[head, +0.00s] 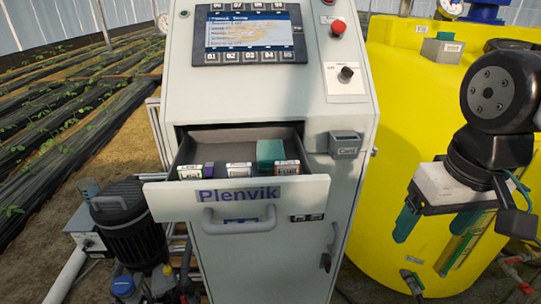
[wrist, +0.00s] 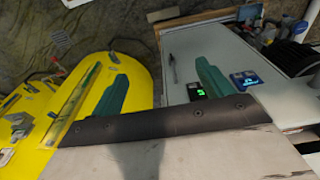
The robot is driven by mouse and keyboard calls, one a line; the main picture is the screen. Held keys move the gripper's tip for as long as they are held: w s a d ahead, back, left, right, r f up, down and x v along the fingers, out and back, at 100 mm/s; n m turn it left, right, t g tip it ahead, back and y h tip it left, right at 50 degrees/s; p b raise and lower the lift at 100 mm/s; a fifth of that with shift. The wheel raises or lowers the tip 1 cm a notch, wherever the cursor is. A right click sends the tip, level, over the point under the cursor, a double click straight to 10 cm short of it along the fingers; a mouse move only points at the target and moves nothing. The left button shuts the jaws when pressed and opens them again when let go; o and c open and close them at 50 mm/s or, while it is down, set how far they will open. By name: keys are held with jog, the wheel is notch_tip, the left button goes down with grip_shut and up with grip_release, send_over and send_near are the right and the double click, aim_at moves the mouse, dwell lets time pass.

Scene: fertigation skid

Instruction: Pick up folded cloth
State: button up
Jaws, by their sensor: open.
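A teal block-like item (head: 270,152), which looks like the folded cloth, sits in the right part of the open drawer (head: 160,203). It stands behind a small white-and-orange box and rises above it. I cannot make out its folds. My gripper (head: 424,252) is open and empty, pointing down in front of the yellow tank, well to the right of the drawer. In the wrist view its two teal fingers (wrist: 160,78) are spread apart with nothing between them. I cannot make out the cloth in the wrist view.
Several small labelled boxes (head: 238,170) share the drawer. The cabinet (head: 240,105) carries a screen (head: 250,33), a red button (head: 337,27) and a small grey holder (head: 345,144). The yellow tank (head: 400,110) fills the right side. A black motor (head: 130,225) stands at lower left.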

jog(key=w+a+r, duration=0.3)
jog(key=w+a, duration=0.1)
jog(key=w, duration=0.3)
jog(key=w+a+r, duration=0.3)
jog(key=w+a, duration=0.1)
jog(key=w, duration=0.2)
jog(key=r, duration=0.1)
send_over(271, 150)
jog(key=shift+s+d+r, duration=0.1)
jog(key=shift+s+d, duration=0.1)
jog(key=shift+s, duration=0.25)
jog(key=shift+w+a, duration=0.15)
jog(key=shift+a, duration=0.05)
jog(key=shift+f, duration=0.55)
jog(key=f, duration=0.6)
jog(key=shift+w+f, duration=0.35)
jog(key=c, duration=1.1)
